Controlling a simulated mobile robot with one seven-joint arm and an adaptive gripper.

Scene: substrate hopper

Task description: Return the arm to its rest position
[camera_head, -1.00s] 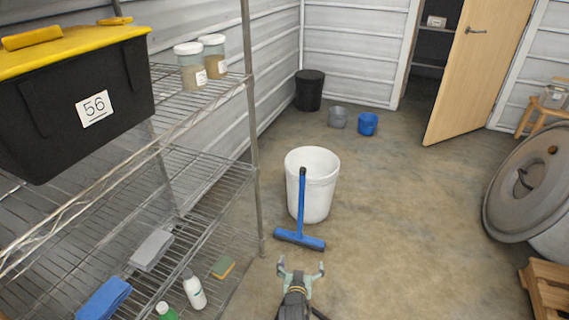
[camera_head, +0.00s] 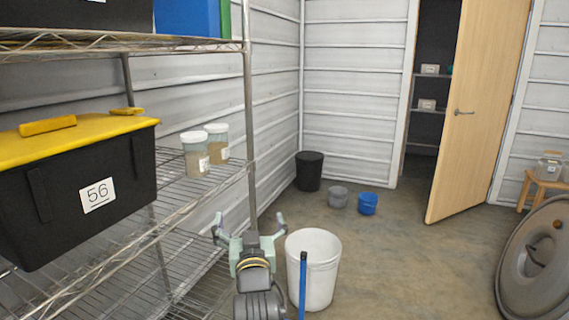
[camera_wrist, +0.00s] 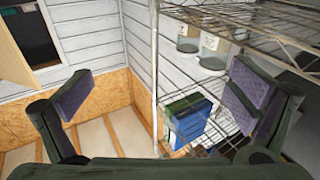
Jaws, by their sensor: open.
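My gripper (camera_head: 248,222) is open and empty, raised in front of the wire shelf's right post, just left of the white bucket in the head view. In the wrist view my gripper (camera_wrist: 160,100) shows its two padded fingers spread wide with nothing between them touching. Beyond the fingers, the wrist view shows a blue and green thing (camera_wrist: 188,118) and two jars (camera_wrist: 213,50) on the wire shelf.
The wire shelf (camera_head: 200,98) stands close on the left, holding a black bin with yellow lid (camera_head: 100,190) and jars (camera_head: 195,155). A white bucket (camera_head: 322,270) and blue handle (camera_head: 303,285) are near. Floor on the right is open; a large grey lid (camera_head: 540,260) stands far right.

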